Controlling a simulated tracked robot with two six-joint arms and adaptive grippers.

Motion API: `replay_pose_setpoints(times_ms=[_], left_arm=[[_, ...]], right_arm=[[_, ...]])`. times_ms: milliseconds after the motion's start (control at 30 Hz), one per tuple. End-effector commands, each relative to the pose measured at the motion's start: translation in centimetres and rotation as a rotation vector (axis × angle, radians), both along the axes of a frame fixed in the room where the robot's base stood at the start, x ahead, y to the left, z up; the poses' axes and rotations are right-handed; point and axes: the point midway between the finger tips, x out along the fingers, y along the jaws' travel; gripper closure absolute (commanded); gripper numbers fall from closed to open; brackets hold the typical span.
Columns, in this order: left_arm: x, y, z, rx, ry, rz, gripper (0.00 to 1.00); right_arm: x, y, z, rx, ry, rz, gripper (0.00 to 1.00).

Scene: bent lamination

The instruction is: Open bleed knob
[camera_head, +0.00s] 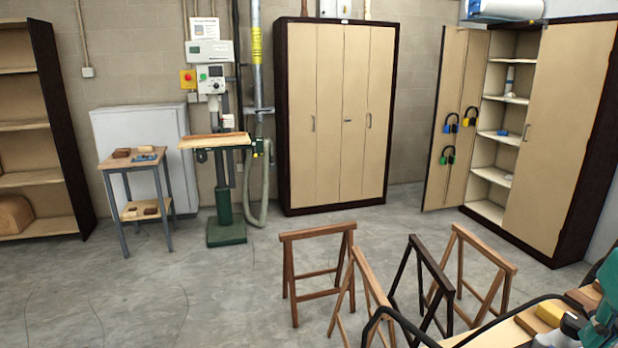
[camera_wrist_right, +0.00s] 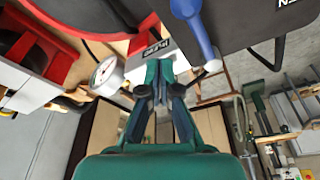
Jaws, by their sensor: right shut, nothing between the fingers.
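In the right wrist view, my right gripper (camera_wrist_right: 160,72) is shut and empty, its green-tipped fingers together. Beyond the tips is a small label (camera_wrist_right: 153,50) whose text I cannot read. A blue handle (camera_wrist_right: 195,25) hangs from the top edge, just right of the fingertips. A round white pressure gauge (camera_wrist_right: 107,76) is left of the fingers. I cannot pick out the bleed knob with certainty. In the head view, my right gripper (camera_head: 572,326) shows only partly at the lower right corner. My left gripper is out of view.
Red and black equipment (camera_wrist_right: 45,60) fills the left of the wrist view, close to my gripper. A dark panel (camera_wrist_right: 250,20) is at its top right. In the head view, wooden trestles (camera_head: 318,236) stand on the floor before tall cabinets (camera_head: 335,110).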

Motion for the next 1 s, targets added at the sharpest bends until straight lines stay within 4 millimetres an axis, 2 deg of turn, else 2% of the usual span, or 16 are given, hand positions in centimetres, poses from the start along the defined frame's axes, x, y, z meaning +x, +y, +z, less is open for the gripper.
replay_pose_setpoints(times_ms=[267, 600, 800, 1000], left_arm=[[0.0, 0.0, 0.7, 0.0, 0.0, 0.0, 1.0], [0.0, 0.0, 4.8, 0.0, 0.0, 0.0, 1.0], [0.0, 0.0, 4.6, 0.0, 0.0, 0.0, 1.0], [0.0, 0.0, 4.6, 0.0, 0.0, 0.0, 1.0]], right_arm=[[-0.5, 0.1, 0.7, 0.0, 0.001, 0.001, 1.0], [-0.5, 0.1, 4.7, 0.001, 0.002, 0.001, 1.0], [-0.4, 0.2, 5.9, 0.001, 0.001, 0.001, 1.0], [-0.5, 0.1, 6.0, 0.001, 0.002, 0.001, 1.0]])
